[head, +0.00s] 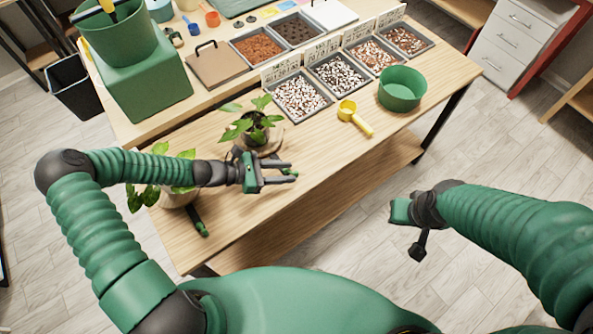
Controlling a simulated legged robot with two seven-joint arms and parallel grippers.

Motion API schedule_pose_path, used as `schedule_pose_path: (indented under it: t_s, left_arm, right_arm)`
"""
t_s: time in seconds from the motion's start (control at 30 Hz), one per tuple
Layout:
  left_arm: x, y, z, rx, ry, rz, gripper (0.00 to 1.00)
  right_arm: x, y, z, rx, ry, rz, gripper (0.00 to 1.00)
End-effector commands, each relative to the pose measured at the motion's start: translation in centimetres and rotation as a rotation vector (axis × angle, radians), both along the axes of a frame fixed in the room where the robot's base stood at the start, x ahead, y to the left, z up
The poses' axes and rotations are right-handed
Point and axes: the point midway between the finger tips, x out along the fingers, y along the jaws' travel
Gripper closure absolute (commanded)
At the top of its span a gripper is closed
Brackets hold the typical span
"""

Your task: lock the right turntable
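The right turntable (272,146) is a round wooden disc on the table with a potted leafy plant (254,127) on it. The left turntable (180,199) carries another plant and is partly hidden by my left arm. A dark lever with a green tip (202,229) sticks out in front of it. My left gripper (289,170) is just in front of the right turntable, pointing right, its two fingers apart. A small green piece shows at the fingertips, perhaps a lever tip; contact cannot be told. My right gripper (400,212) is off the table's front right; its fingers are unclear.
A yellow scoop (354,117) and a green bowl (401,89) stand on the right of the table. Several trays of pebbles (301,95) line the back. A large green pot (118,40) stands on a green block at left. The front right tabletop is clear.

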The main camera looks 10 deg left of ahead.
Motion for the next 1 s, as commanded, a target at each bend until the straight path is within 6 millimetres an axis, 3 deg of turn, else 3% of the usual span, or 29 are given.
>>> schedule_pose_path:
  t_s: [0.2, 0.5, 0.8, 1.0]
  left_arm:
    - [1.2, -3.1, -1.3, -0.001, -0.001, -0.002, 0.65]
    - [1.4, -3.5, -1.5, 0.002, -0.001, -0.002, 0.65]
    - [1.4, -3.4, -1.5, 0.003, -0.001, -0.001, 1.0]
    - [1.5, -3.3, -1.5, 0.004, -0.001, 0.0, 1.0]
  right_arm:
    - [0.0, 0.0, 0.0, 0.0, 0.0, 0.001, 1.0]
    - [0.0, 0.0, -0.1, 0.0, 0.0, 0.0, 1.0]
    - [0.0, 0.0, -0.1, 0.0, 0.0, 0.0, 1.0]
    - [0.0, 0.0, -0.1, 0.0, 0.0, 0.0, 1.0]
